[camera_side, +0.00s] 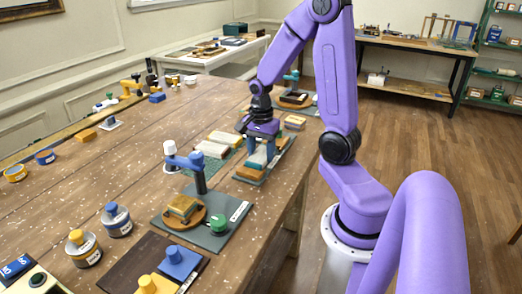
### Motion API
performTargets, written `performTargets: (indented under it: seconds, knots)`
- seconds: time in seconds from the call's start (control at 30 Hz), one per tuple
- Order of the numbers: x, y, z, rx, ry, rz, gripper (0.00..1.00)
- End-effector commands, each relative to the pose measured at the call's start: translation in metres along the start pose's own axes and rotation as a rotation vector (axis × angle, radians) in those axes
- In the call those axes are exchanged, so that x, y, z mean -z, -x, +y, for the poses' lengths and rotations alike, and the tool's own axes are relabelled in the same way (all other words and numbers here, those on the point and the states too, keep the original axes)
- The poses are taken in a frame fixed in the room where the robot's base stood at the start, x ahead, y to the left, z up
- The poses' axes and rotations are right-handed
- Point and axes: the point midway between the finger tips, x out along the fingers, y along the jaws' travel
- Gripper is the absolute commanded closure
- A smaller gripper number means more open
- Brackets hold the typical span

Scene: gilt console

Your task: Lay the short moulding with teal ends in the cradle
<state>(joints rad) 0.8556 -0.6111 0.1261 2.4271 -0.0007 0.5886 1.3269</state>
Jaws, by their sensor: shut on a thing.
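My gripper (261,160) is low over a dark mat (247,182) near the table's right edge, pointing down. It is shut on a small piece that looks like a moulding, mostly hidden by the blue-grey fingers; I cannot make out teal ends. A tan block-like piece (249,174) shows just below the fingertips, and I cannot tell whether it is the held piece or a separate one. Pale and tan mouldings (212,149) lie on a green mat just left of the gripper. I cannot pick out the cradle with certainty.
Tins (84,247) stand at the front left. Another tan piece (295,122) lies behind the gripper. The table's left middle is mostly clear.

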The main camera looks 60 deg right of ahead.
Motion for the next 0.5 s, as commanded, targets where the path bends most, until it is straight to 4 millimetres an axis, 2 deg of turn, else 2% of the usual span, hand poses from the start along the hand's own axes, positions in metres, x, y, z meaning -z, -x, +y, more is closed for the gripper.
performTargets:
  seconds: [0.5]
  knots:
    - [0.0000, -0.0030, 0.0002, -0.001, 0.000, 0.000, 0.79]
